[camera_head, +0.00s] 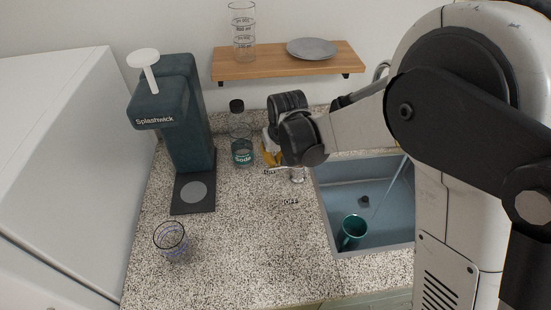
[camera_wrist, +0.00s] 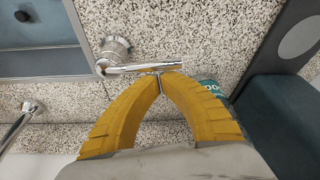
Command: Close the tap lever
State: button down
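The tap lever (camera_wrist: 145,67) is a chrome bar on a round chrome base (camera_wrist: 115,47) in the wrist view. It lies across the picture just past my fingertips. My gripper (camera_wrist: 160,77) has two yellow fingers whose tips meet at the lever's side; I cannot tell whether they touch it. The fingers look shut with nothing clear between them. In the head view my gripper (camera_head: 270,158) is over the counter left of the sink, partly hidden by its dark wrist. The chrome base (camera_head: 297,175) shows just right of it. A pale streak (camera_head: 388,185), looking like water, falls into the sink.
The grey-blue sink (camera_head: 325,190) holds a green mug (camera_head: 353,232). A soda bottle (camera_head: 240,135) and a dark Splashwick machine (camera_head: 185,125) stand left of my gripper. A glass (camera_head: 172,242) stands at front left. A wooden shelf (camera_head: 270,67) hangs above.

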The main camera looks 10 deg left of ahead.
jog(key=shift+s+n, duration=0.4)
jog(key=shift+n, duration=0.2)
jog(key=s+n, duration=0.1)
jog(key=n+y, duration=0.1)
jog(key=n, duration=0.1)
jog(key=shift+s+d+g+b, duration=0.35)
jog(key=shift+g, duration=0.05)
jog(key=n, duration=0.1)
jog(key=s+d+n, duration=0.1)
jog(key=n, duration=0.1)
jog(key=s+n+g, duration=0.1)
jog(key=shift+s+d+n+y, duration=0.1)
jog(key=shift+d+n+y, duration=0.2)
jog(key=shift+n+y, duration=0.1)
jog(key=n, duration=0.1)
jog(key=s+d+n+g, duration=0.1)
jog(key=shift+d+n+b, duration=0.2)
jog(key=shift+n+b, duration=0.1)
jog(key=shift+b, duration=0.05)
jog(key=n, duration=0.1)
jog(key=d+n+g, duration=0.1)
jog(key=shift+s+d+n, duration=0.3)
jog(key=shift+n, duration=0.1)
jog(key=shift+s+d, duration=0.1)
jog(key=shift+d, duration=0.4)
